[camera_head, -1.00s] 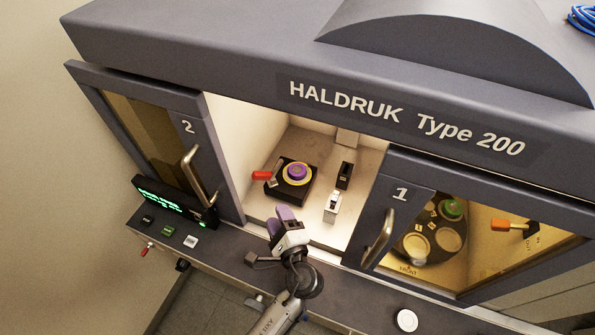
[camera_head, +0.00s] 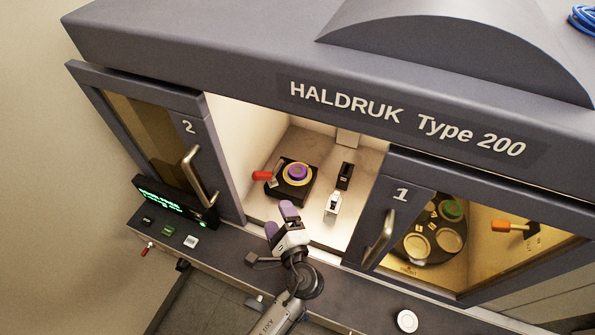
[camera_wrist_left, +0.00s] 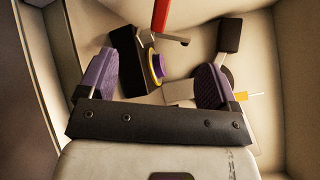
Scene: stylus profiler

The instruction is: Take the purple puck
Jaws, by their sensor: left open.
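The purple puck (camera_head: 298,172) sits in a yellow ring on a black block (camera_head: 279,190) inside the lit open middle bay. It also shows edge-on in the left wrist view (camera_wrist_left: 158,65), beyond and between the fingers. My left gripper (camera_head: 280,219), with purple finger pads, is at the bay's front opening, in front of the puck and apart from it. In the left wrist view the gripper (camera_wrist_left: 156,68) is open and I see nothing held between its fingers. My right gripper is not in view.
A red-handled lever (camera_head: 262,175) stands at the block's left side. A black switch (camera_head: 345,175) and a white one (camera_head: 333,203) are to its right. Door 2 (camera_head: 150,125) and door 1 (camera_head: 400,215) flank the opening. A carousel (camera_head: 432,228) with a green puck shows behind door 1.

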